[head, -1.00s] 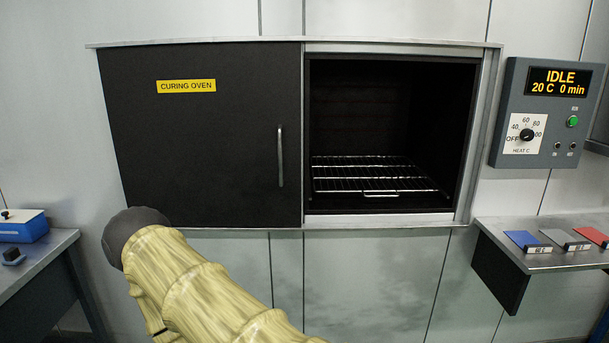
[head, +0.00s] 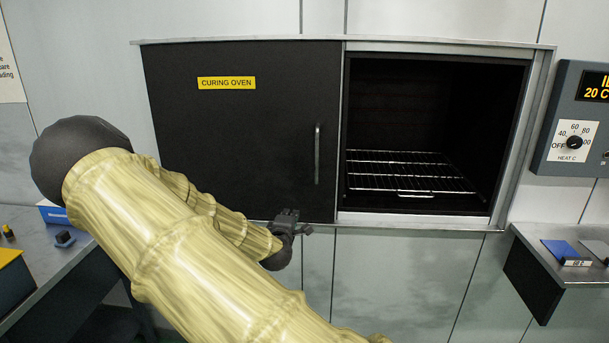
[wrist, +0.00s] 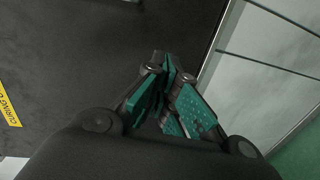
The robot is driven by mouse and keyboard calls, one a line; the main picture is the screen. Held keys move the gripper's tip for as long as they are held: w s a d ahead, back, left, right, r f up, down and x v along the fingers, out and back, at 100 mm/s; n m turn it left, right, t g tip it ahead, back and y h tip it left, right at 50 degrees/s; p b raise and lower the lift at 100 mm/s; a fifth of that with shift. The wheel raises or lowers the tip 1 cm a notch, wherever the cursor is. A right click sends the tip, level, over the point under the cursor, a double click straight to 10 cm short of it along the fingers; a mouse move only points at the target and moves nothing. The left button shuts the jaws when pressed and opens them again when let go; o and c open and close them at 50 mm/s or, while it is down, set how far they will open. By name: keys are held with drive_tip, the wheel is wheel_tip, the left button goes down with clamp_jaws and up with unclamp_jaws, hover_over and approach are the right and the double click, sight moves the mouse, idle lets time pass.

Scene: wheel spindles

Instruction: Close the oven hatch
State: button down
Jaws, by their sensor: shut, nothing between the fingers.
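The oven hatch (head: 240,140) is a dark sliding panel with a yellow CURING OVEN label and a vertical metal handle (head: 317,154) near its right edge. It stands to the left of the oven opening (head: 430,125), which is open and shows a wire rack (head: 410,172) inside. My gripper (head: 308,229) is at the hatch's lower edge, below and a little left of the handle, apart from it. In the wrist view my gripper (wrist: 163,65) has its teal-padded fingers together and empty, with the dark hatch (wrist: 80,50) behind them.
A control panel (head: 575,125) with a dial is on the wall right of the oven. A grey table (head: 50,270) stands at the left. The wall below the opening is clear.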

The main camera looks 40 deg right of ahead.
wheel_tip(320, 180, up, 8)
drive_tip(key=w+d+t+h, duration=0.1)
drive_tip(key=w, duration=0.1)
drive_tip(key=p, duration=0.5)
approach(305, 176)
drive_tip(key=w+r, duration=0.3)
drive_tip(key=w, duration=0.1)
drive_tip(key=shift+n, duration=0.3)
drive_tip(key=s+d+p, duration=0.1)
drive_tip(key=s+d, duration=0.2)
drive_tip(key=shift+p, duration=0.3)
drive_tip(key=shift+a, duration=0.1)
